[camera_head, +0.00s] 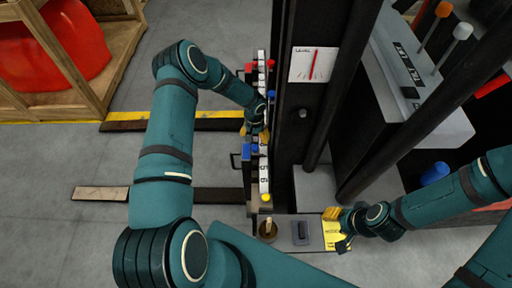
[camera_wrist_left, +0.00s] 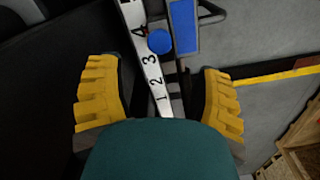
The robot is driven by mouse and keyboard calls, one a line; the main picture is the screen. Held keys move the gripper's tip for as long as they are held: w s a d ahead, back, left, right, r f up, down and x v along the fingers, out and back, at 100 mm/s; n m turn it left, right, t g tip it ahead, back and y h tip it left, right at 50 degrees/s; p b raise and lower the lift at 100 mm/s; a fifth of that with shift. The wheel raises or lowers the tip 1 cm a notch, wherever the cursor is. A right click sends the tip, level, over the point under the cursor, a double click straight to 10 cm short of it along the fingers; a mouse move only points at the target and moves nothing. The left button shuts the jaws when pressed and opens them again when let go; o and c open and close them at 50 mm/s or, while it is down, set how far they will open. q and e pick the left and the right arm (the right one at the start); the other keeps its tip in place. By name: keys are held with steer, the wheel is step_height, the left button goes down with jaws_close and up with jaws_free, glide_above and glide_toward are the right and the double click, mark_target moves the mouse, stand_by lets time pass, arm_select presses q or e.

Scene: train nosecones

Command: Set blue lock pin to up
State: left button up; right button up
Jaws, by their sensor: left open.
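A blue round knob (camera_wrist_left: 159,41), which looks like the blue lock pin, sits beside the numbered white strip (camera_wrist_left: 150,68) near the 4. A blue rectangular plate (camera_wrist_left: 184,27) is just beside it. In the head view the blue knob (camera_head: 255,149) shows just below my left gripper (camera_head: 256,132). In the left wrist view that gripper (camera_wrist_left: 160,100) is open and empty, its yellow fingers on either side of the strip, with the knob beyond the fingertips. Whether the pin is up or down is unclear. My right gripper (camera_head: 341,228) is low at the right; its jaw gap is unclear.
A tall black mast (camera_head: 305,130) stands right of the strip, with a paper label (camera_head: 313,64). A yellow knob (camera_head: 266,197) and a brown-topped lever (camera_head: 268,229) are below. A wooden crate (camera_head: 111,60) with a red nosecone (camera_head: 65,50) is at upper left.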

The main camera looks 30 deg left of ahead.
mark_target(255, 147)
arm_select(q)
step_height(255, 147, down, 8)
steer(key=shift+f+b, duration=0.1)
steer(key=shift+b, duration=0.45)
jaws_close()
